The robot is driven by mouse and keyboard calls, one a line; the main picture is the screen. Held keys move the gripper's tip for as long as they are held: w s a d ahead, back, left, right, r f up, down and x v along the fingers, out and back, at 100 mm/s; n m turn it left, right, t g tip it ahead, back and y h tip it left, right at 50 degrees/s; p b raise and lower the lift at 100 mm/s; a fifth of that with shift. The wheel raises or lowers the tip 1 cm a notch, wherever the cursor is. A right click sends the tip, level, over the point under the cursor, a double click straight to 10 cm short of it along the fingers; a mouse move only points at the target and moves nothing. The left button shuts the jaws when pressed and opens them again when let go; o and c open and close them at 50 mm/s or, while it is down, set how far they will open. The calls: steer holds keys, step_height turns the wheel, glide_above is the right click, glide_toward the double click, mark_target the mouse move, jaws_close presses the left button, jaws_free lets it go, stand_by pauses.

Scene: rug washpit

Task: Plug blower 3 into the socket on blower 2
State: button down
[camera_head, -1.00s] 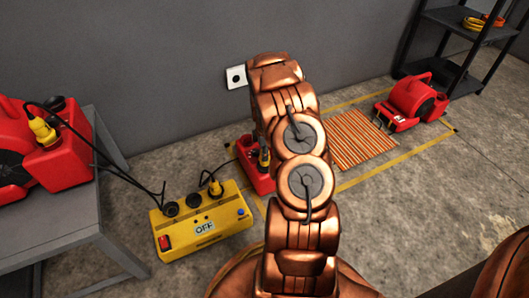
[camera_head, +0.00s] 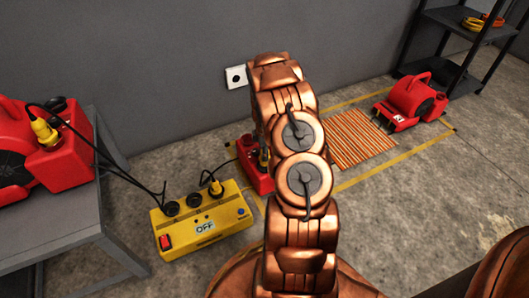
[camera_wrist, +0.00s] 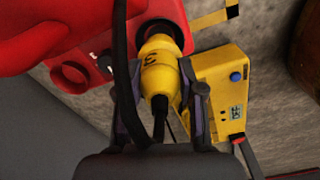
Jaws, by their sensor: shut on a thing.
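My gripper (camera_wrist: 162,72) is shut on a yellow plug (camera_wrist: 160,62) marked 3, in the wrist view. The plug's front meets a dark round socket (camera_wrist: 158,30) on a red blower (camera_wrist: 105,30); I cannot tell how deep it sits. The number on this blower is not readable. In the head view, my arm partly hides a red blower (camera_head: 250,172) on the floor, and my gripper is hidden too. A red blower with a label like 2 (camera_head: 412,100) stands at the right. Another red blower (camera_head: 60,155) is on the left table, with a yellow plug (camera_head: 43,132) at it.
A yellow power box (camera_head: 203,225) showing OFF stands on the floor, with a yellow plug (camera_head: 215,188) in it. Black cables run from it to the table (camera_head: 60,225). A wall outlet (camera_head: 236,77), a slatted mat (camera_head: 355,137) and a dark shelf (camera_head: 455,55) lie further back.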

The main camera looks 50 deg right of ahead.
steer(key=shift+f+p, duration=0.3)
steer(key=shift+f, duration=1.45)
steer(key=c, duration=0.6)
jaws_free()
steer(key=shift+c, duration=0.2)
steer(key=shift+r, duration=0.1)
step_height(320, 180, up, 12)
steer(key=shift+f, duration=0.15)
stand_by(0.4)
